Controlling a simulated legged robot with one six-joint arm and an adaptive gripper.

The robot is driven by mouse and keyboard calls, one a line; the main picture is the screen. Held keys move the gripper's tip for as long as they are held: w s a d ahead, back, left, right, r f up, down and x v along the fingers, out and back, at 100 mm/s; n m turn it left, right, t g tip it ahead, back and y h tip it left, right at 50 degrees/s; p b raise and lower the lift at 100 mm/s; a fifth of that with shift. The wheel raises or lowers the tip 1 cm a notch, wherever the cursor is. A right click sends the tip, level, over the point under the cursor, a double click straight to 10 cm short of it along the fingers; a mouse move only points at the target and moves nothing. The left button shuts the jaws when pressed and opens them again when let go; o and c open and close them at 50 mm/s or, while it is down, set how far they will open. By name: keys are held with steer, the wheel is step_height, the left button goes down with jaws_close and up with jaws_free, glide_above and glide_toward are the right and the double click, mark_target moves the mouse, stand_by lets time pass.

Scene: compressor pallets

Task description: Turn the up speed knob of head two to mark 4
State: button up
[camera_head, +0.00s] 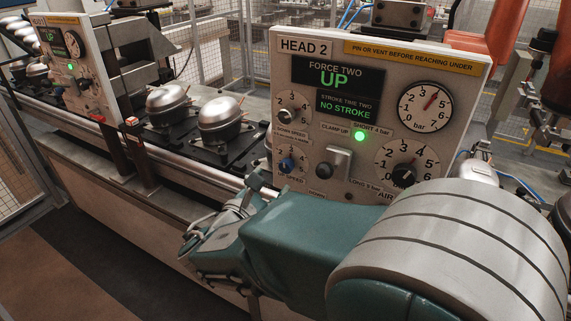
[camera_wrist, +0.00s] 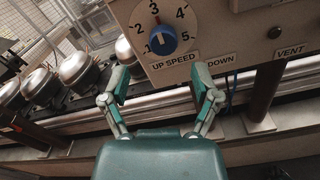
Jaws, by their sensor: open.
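The head two panel (camera_head: 385,60) carries the blue up speed knob (camera_head: 287,165) at its lower left. In the wrist view the blue up speed knob (camera_wrist: 163,40) sits in a white dial (camera_wrist: 172,18) numbered 1 to 5. In the head view the gripper is partly hidden by my arm at the panel's lower left.
A black-pointer knob (camera_head: 287,115) sits above the blue one, and a clamp lever (camera_head: 338,160) to its right. A metal rail (camera_wrist: 75,120) runs below the panel. Silver compressors (camera_head: 220,118) stand to the left. A post (camera_wrist: 264,92) stands right of the gripper.

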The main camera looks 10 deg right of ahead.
mark_target(284, 168)
steer(key=x, duration=0.6)
steer(key=shift+d, duration=0.35)
steer(key=shift+a, duration=0.15)
steer(key=shift+a, duration=0.1)
steer(key=c, duration=0.3)
jaws_close()
